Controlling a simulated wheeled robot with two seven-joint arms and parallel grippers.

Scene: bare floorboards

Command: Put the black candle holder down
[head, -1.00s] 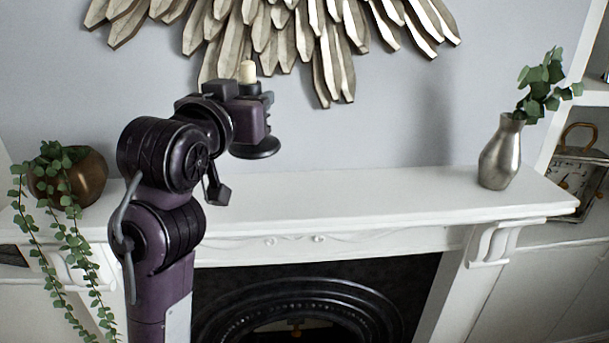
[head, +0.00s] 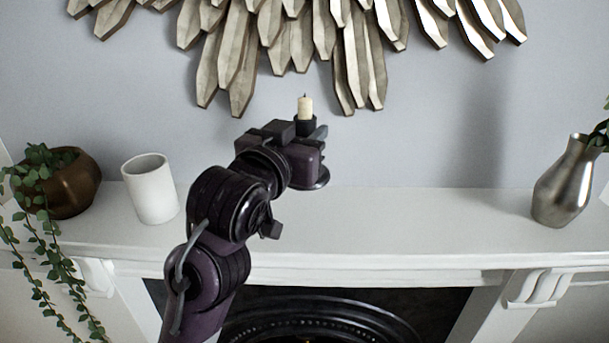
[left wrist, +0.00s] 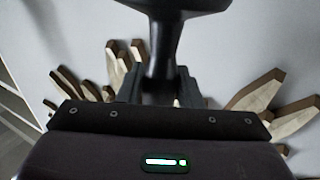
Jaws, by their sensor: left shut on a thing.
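The black candle holder (head: 321,181) carries a short cream candle (head: 305,107) and is upright. My left gripper (head: 312,135) is shut on it, above the white mantel shelf (head: 410,225). In the head view my gripper hides most of the holder's stem; its round base shows below the gripper and its cup above. I cannot tell for certain whether the base touches the shelf. In the left wrist view the holder's dark stem (left wrist: 163,60) stands between the fingers, with its wide end at the top edge. My right gripper is not in view.
A white cup-like pot (head: 152,190) and a brown bowl with a trailing plant (head: 70,185) stand on the shelf's left. A silver vase (head: 565,185) stands at the right. The shelf between holder and vase is clear. A wooden wall ornament (head: 290,40) hangs above.

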